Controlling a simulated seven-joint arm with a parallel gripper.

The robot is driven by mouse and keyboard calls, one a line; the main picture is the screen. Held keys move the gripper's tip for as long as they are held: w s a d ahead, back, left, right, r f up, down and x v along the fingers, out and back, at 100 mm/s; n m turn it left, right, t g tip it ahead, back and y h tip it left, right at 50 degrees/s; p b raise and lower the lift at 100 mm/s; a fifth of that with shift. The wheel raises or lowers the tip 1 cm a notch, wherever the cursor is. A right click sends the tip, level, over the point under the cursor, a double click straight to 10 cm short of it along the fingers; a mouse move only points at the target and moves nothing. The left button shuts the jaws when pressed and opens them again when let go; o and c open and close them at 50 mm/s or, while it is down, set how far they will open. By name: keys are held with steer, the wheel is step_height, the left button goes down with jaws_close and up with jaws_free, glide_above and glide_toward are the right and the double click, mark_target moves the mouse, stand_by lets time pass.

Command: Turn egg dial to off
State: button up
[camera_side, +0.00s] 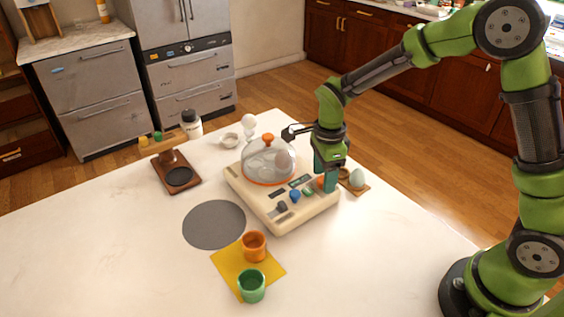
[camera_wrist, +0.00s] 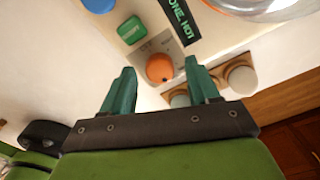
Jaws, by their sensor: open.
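An egg cooker with a cream base (camera_side: 280,215) and a clear dome (camera_side: 255,160) with an orange handle stands on the white table. An egg shape shows under the dome. Its front panel carries a dark knob (camera_side: 282,206), a blue knob (camera_side: 295,195), a green button (camera_side: 308,191) and an orange round dial (camera_wrist: 160,68) on a pale plate. My gripper (camera_side: 325,183) is open above the panel's right end. In the wrist view the orange dial shows between my gripper's fingertips (camera_wrist: 159,72); contact cannot be told. The dial's setting is not readable.
A wooden holder with a pale egg (camera_side: 357,180) stands close right of the cooker. A grey round mat (camera_side: 214,225), a yellow cloth (camera_side: 231,264) with orange (camera_side: 254,247) and green (camera_side: 251,286) cups, and a brown stand (camera_side: 176,172) are left of it. The front right table is clear.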

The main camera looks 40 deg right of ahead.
steer(key=shift+f, duration=0.3)
steer(key=c, duration=1)
steer(key=shift+c, duration=0.2)
